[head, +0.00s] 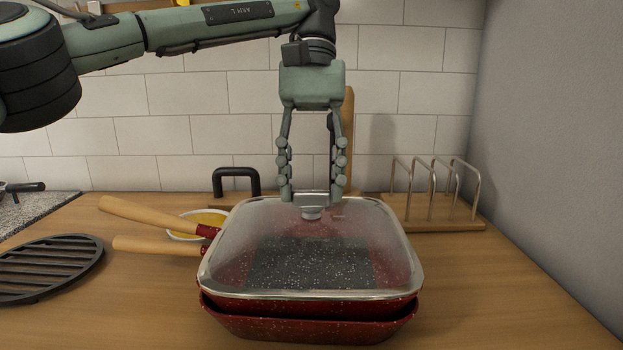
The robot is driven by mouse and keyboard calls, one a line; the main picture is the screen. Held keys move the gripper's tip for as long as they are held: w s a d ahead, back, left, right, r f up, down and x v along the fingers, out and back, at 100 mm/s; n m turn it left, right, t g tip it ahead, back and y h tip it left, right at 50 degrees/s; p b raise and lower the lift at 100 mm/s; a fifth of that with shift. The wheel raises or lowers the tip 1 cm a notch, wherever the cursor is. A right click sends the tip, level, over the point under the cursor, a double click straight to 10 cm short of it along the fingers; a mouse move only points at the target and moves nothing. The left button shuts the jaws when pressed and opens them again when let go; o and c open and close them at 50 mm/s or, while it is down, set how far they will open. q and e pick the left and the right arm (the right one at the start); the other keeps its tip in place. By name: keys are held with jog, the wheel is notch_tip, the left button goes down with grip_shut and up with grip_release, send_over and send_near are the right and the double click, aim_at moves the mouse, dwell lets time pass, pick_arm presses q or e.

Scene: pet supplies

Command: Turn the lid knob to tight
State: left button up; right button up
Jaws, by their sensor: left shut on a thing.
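A square glass lid (310,245) with a metal rim covers a red speckled pan in the middle of the counter. Its small grey knob (312,213) stands near the back part of the lid. My left gripper (312,196) points straight down from above, with its fingers on either side of the knob's upper part and shut on it. The fingertips hide part of the knob. I cannot read any mark for tight on it. My right gripper is not in view.
Two red pans (310,325) are stacked, wooden handles (155,215) pointing left. A yellow-filled bowl (190,222) sits behind the handles. A black grate (45,268) lies left. A metal rack on a wooden base (440,215) stands back right. The right front counter is clear.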

pick_arm(q)
jog(key=o, duration=1.2)
jog(key=shift+c, duration=0.2)
